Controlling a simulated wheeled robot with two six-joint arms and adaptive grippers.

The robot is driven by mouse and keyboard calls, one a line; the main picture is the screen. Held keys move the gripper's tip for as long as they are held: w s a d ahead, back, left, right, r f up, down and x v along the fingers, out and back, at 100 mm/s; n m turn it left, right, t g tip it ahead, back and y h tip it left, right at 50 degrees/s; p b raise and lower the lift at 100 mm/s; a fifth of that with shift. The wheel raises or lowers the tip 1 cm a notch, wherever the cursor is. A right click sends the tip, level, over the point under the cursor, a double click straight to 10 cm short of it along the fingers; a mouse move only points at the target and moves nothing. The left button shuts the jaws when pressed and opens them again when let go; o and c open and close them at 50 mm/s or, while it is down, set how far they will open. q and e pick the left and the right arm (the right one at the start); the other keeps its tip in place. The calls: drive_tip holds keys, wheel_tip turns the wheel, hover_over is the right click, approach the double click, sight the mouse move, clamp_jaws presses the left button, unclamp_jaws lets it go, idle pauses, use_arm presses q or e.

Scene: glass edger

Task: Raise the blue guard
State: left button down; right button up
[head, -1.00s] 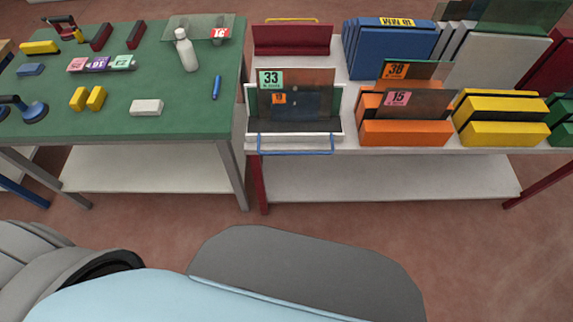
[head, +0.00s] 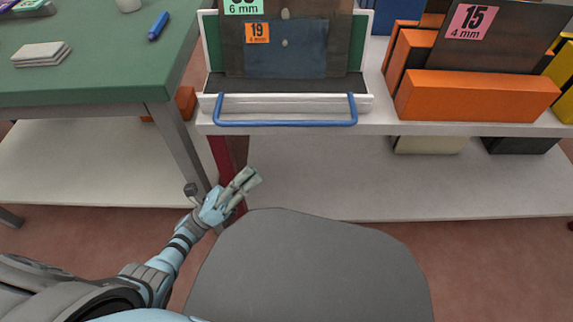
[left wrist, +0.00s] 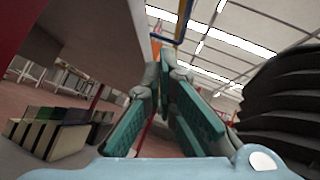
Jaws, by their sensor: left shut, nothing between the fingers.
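The blue guard shows in the head view as a blue U-shaped bar (head: 287,124) across the front of a white-framed unit (head: 300,104), hanging low at the shelf's front edge. My left gripper (head: 251,180) is shut and empty, below and slightly left of the bar, apart from it. In the left wrist view my green-padded fingers (left wrist: 165,85) point up past the underside of the shelf, and a blue bar (left wrist: 183,20) shows beyond them at the top. My right gripper is not in view.
A dark sheet (head: 286,50) with labels stands in the unit. An orange rack (head: 477,95) holding a sheet marked 15 stands to its right. The green table (head: 90,85) is on the left. A white lower shelf (head: 400,185) lies under the unit, behind my gripper.

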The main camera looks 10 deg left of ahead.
use_arm(q)
drive_tip(key=m+g+h, duration=0.2)
drive_tip(key=m+g, duration=0.1)
drive_tip(key=m, duration=0.1)
drive_tip(key=m+h+p, duration=0.1)
drive_tip(key=p, duration=0.1)
approach(301, 125)
drive_tip(key=w+d+f, duration=0.1)
drive_tip(key=d+f, duration=0.1)
drive_tip(key=r, duration=0.1)
drive_tip(key=w+r, duration=0.1)
drive_tip(key=r, duration=0.2)
drive_tip(key=shift+w+d+r+p, duration=0.15)
drive_tip(key=shift+d+r+p, duration=0.05)
drive_tip(key=shift+d+p, duration=0.1)
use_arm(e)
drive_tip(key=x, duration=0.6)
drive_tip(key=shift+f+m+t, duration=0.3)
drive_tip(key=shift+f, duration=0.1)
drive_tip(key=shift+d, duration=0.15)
